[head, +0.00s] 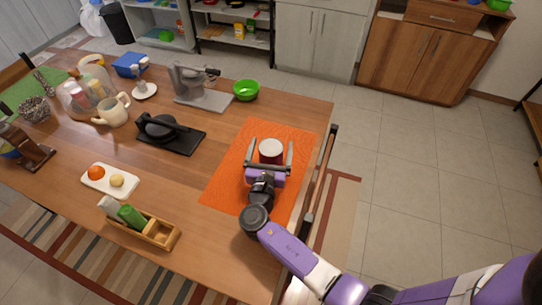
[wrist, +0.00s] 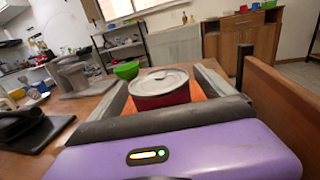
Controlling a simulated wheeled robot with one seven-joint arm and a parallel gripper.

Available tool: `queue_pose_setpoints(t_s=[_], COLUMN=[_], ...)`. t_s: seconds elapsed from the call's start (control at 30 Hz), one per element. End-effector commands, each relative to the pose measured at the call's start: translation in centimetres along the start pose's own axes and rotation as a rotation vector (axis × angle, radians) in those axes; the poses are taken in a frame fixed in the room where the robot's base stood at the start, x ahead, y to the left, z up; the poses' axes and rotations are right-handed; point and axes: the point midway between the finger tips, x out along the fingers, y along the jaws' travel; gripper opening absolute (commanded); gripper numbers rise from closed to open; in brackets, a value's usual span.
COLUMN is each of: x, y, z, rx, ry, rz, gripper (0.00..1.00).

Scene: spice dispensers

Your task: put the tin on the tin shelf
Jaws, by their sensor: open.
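A dark red tin (head: 271,154) with a pale lid stands upright on the orange mat (head: 232,165) near the right end of the wooden table. It also shows in the wrist view (wrist: 162,95), straight ahead between the fingers. My gripper (head: 270,147) is open, with one finger on either side of the tin. A gap shows between fingers and tin in the head view. The tin's lower part is partly hidden by the gripper in the wrist view. I cannot tell which place is the tin shelf. A wooden holder (head: 164,235) with compartments carries a green bottle (head: 130,214) and a white one.
A green bowl (head: 246,90), a grey machine (head: 195,88) and a black press (head: 168,132) stand left of the mat. A white tray (head: 110,181) holds two round items. Shelving (head: 236,27) and cabinets (head: 425,55) stand beyond the table. Floor at right is mostly clear.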

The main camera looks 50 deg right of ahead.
Motion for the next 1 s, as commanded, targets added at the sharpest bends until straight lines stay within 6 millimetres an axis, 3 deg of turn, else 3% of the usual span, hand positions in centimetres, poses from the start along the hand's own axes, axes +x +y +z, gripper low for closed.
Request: queue_pose_setpoints(t_s=[0.2,0.43,0.9,1.0], x=[2.1,2.2,2.2,2.2], y=[0.0,0.0,0.0,0.0], z=[0.0,0.0,0.0,0.1], rx=[-0.001,0.000,0.000,0.001], ry=[0.001,0.001,0.001,-0.002], rz=[-0.001,0.000,0.000,0.000], gripper=[0.93,0.93,0.03,0.00])
